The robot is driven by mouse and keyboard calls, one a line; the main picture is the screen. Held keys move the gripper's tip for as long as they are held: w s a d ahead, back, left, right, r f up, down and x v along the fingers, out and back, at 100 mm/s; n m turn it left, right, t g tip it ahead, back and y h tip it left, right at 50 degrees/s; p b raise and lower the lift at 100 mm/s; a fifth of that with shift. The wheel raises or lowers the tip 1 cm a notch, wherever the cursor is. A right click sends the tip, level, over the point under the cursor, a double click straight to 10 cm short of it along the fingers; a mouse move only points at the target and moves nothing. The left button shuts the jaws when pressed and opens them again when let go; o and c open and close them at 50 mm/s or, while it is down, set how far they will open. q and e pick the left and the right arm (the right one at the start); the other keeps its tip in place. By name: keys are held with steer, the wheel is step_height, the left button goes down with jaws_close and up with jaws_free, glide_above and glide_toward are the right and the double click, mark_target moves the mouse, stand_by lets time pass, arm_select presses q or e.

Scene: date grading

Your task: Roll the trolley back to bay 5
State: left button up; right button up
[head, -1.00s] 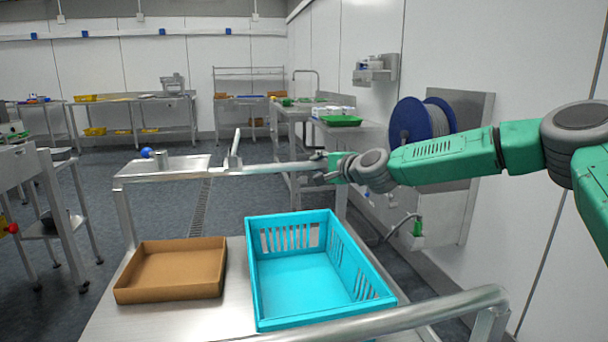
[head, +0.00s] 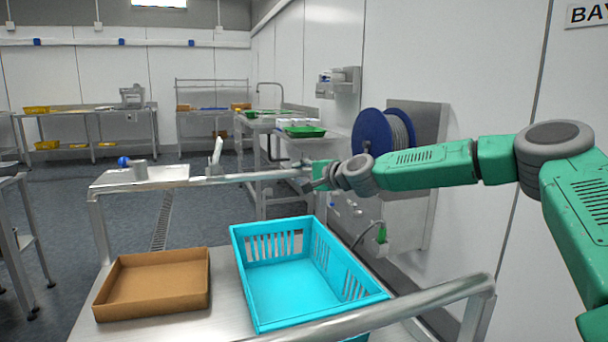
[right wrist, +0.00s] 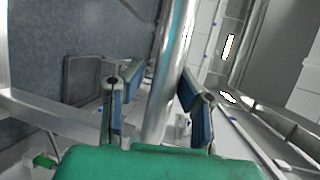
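The steel trolley (head: 222,320) stands in front of me, with a flat top and tubular rails at its far and near ends. My right gripper (head: 310,179) is at the right end of the far rail (head: 255,178). A cyan crate (head: 290,290) and a shallow brown tray (head: 150,312) sit on the trolley, both looking empty. My left gripper is out of view.
A hose reel (head: 373,132) and panel stick out from the right wall. Part of a bay sign (head: 588,13) shows at top right; its number is cut off. A sink bench (head: 275,122) stands beyond the rail. Another table (head: 8,183) is at left. Floor at centre left is clear.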

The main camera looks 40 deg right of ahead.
mark_target(311, 174)
steer(key=shift+o, duration=0.6)
steer(key=d, duration=0.1)
steer(key=s+d, duration=0.1)
steer(key=d, duration=0.1)
steer(key=shift+d+f+t, duration=0.15)
steer(key=shift+d+t, duration=0.15)
steer(key=shift+d, duration=0.15)
steer(key=shift+w+a, duration=0.2)
steer(key=shift+a, duration=0.3)
steer(key=shift+s+a+r, duration=0.1)
steer(key=shift+s+r, duration=0.15)
steer(key=shift+r, duration=0.1)
steer(key=shift+s+r, duration=0.1)
steer(key=shift+s, duration=0.3)
steer(key=d+f+v, duration=0.1)
steer(key=v, duration=0.9)
steer(key=shift+s, duration=0.25)
